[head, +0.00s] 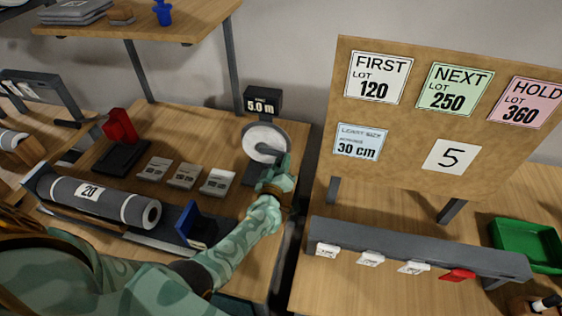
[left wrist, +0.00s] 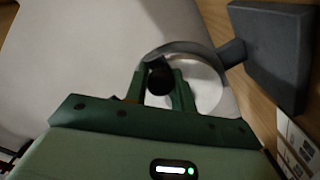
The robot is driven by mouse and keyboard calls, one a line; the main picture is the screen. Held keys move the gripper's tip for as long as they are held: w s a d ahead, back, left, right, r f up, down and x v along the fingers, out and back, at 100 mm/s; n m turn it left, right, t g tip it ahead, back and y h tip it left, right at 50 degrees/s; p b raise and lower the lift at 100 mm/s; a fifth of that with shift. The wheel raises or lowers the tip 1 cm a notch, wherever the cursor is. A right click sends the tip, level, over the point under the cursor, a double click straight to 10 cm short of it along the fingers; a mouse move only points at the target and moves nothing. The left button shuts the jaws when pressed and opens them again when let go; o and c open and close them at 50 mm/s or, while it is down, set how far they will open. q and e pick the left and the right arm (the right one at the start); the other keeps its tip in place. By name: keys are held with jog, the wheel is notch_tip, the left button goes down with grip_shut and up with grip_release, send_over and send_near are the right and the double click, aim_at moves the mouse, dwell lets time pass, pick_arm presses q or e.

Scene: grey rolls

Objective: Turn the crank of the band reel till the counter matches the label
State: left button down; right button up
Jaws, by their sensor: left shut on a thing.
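The band reel (head: 262,139) is a pale disc on a dark stand at the back right of the left bench. Its counter (head: 262,103) above reads 5.0 m. My left gripper (head: 278,172) is at the reel's lower front edge. In the left wrist view the gripper (left wrist: 160,84) is shut on the dark round crank knob (left wrist: 160,77), with the pale reel disc (left wrist: 208,88) behind it. The rest of the crank is mostly hidden. My right gripper is not in view.
A grey roll (head: 110,201) labelled 20 lies at the bench's left front. Several pale blocks (head: 184,176), a red item (head: 120,127) and a blue holder (head: 194,225) stand near. A grey rail (head: 420,250) and green tray (head: 527,246) are on the right bench, past a gap.

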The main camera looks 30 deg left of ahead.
pick_arm(q)
jog(key=shift+f+m+b, duration=0.35)
jog(key=shift+f+m, duration=0.4)
jog(key=shift+m, duration=0.25)
jog(key=shift+a, duration=0.1)
jog(key=c, duration=1.2)
grip_release()
jog(key=shift+o, duration=0.2)
jog(key=shift+s, duration=0.1)
